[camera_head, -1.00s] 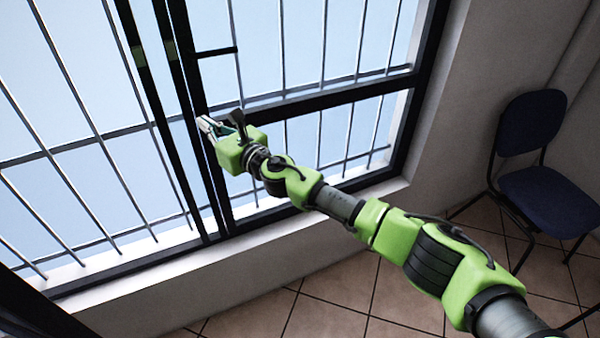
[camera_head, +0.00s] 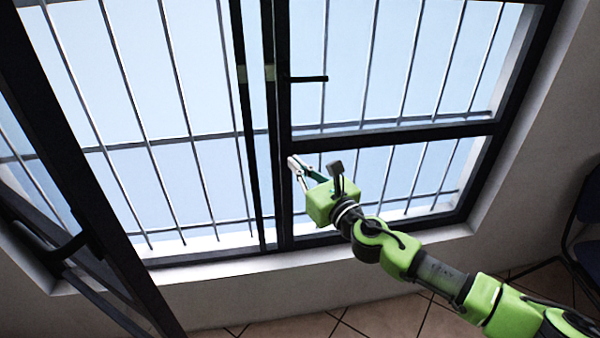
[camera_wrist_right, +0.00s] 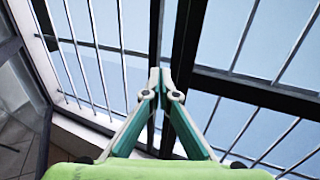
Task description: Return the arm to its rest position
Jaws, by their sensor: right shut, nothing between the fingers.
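My right arm (camera_head: 440,278) is green and grey and reaches in from the lower right in the head view. Its gripper (camera_head: 293,162) is raised in front of the window's dark upright frame. In the right wrist view the two fingers of the right gripper (camera_wrist_right: 165,80) meet at their tips, shut with nothing between them. The dark frame and barred panes lie behind the fingertips. My left gripper is in neither view.
A barred window (camera_head: 180,130) with dark frames fills most of the view. An open window sash (camera_head: 90,200) stands at the left. The sill (camera_head: 310,257) runs below. A dark blue chair (camera_head: 588,225) is partly visible at the right edge, on the tiled floor (camera_head: 385,318).

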